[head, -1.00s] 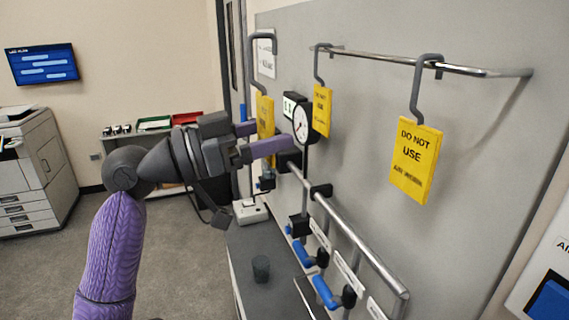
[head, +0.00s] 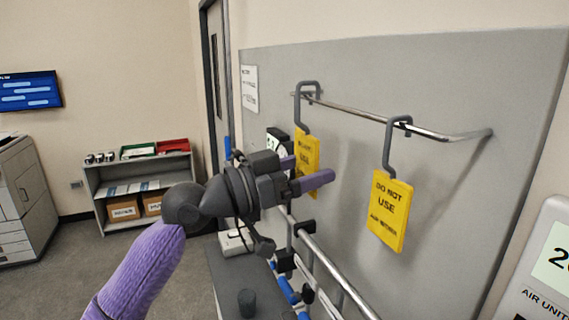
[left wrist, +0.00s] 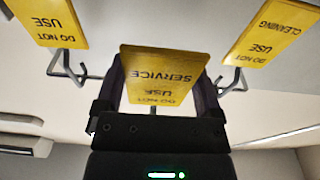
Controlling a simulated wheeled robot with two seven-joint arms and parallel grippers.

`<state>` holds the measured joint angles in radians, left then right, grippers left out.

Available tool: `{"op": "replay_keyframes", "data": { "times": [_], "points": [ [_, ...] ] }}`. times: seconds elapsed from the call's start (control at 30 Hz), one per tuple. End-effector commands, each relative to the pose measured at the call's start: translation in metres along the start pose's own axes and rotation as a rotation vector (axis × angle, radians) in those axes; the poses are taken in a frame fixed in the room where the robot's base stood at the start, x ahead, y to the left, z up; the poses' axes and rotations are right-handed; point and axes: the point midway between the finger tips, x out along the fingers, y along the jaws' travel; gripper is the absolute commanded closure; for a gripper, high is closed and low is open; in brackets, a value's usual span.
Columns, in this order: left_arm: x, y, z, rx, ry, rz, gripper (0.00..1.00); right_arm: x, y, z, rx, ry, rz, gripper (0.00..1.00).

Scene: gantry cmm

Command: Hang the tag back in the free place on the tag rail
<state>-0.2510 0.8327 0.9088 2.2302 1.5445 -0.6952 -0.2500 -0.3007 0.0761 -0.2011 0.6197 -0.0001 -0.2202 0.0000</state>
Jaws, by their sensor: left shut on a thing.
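My left gripper (head: 312,168) is shut on a yellow tag (head: 304,148) with a grey hook on top. In the left wrist view this tag (left wrist: 158,72) reads SERVICE and sits between my fingers. Its hook reaches up to the left part of the steel tag rail (head: 352,113); I cannot tell whether it rests on it. Another yellow tag (head: 388,212) hangs from the rail further right. The left wrist view shows a hung tag on either side, the left one (left wrist: 48,22) and the CLEANING one (left wrist: 262,30). One of these is hidden in the head view. My right gripper is out of view.
The rail stands out from a grey panel (head: 450,90). Below are a pipe (head: 330,265) with blue-handled valves and a dark bench with a small dark cup (head: 247,303). A gauge is partly hidden behind my gripper. The rail between the held tag and right tag looks clear.

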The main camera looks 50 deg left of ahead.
Motion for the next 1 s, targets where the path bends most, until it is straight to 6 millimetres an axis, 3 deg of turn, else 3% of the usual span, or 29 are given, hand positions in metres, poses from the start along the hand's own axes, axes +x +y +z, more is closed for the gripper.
{"op": "replay_keyframes", "data": {
  "times": [0.47, 0.5, 0.63, 1.0],
  "points": [
    [0.053, 0.001, 0.004, 0.002, -0.001, 0.001, 0.51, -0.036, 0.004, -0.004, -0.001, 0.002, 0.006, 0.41],
    [0.051, 0.0, 0.015, 0.002, 0.0, 0.0, 0.51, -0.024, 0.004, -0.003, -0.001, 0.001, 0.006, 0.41],
    [0.048, 0.0, 0.027, 0.002, -0.001, 0.0, 0.51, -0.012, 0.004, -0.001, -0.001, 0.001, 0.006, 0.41],
    [0.048, 0.0, 0.03, 0.002, 0.0, 0.0, 0.51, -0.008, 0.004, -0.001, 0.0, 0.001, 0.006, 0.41]
  ]
}}
